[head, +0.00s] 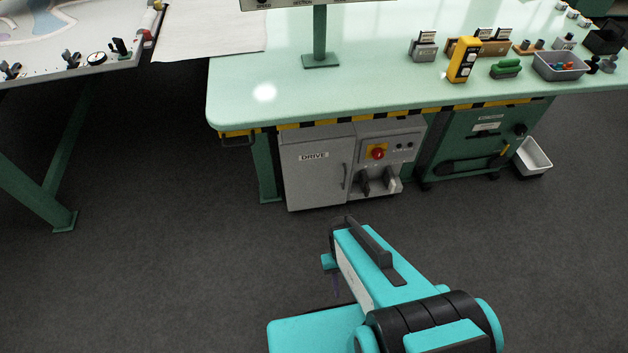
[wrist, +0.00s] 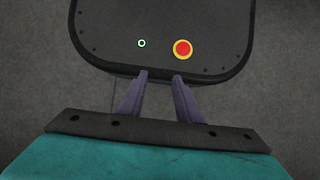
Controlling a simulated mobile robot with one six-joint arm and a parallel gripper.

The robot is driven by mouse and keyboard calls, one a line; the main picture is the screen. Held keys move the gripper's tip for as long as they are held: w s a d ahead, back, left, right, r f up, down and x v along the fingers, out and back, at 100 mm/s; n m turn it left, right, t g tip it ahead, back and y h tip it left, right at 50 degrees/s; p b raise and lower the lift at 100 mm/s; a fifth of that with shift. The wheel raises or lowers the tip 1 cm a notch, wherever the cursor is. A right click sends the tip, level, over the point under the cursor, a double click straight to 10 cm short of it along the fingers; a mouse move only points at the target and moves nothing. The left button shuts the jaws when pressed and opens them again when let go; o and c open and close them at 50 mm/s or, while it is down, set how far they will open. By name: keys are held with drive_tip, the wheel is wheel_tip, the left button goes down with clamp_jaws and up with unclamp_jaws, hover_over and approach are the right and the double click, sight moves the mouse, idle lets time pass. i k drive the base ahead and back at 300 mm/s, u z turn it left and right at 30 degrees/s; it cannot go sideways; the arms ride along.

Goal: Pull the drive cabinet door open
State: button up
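The grey drive cabinet stands under the green table in the head view. Its door (head: 312,178) carries a DRIVE label and a dark vertical handle (head: 346,176) near its right edge. The door looks shut. In the wrist view, my gripper (wrist: 159,76) shows two purple fingers apart with nothing between them, pointing over my own dark base. In the head view the arm is folded in front of the cabinet, and the fingers are mostly hidden behind it. The gripper is well away from the handle.
Right of the door, a panel holds a red button (head: 377,153) and dark switches (head: 376,184). A green cabinet (head: 478,140) and white bin (head: 533,156) stand further right. The table edge (head: 360,115) overhangs the cabinet. The grey floor (head: 200,260) before it is clear.

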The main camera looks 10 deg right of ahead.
sight(317, 174)
drive_tip(key=z, duration=0.05)
drive_tip(key=k, duration=1.3)
drive_tip(key=i, duration=0.55)
drive_tip(key=u, duration=0.65)
drive_tip(key=i, duration=1.1)
drive_tip(key=u, duration=0.55)
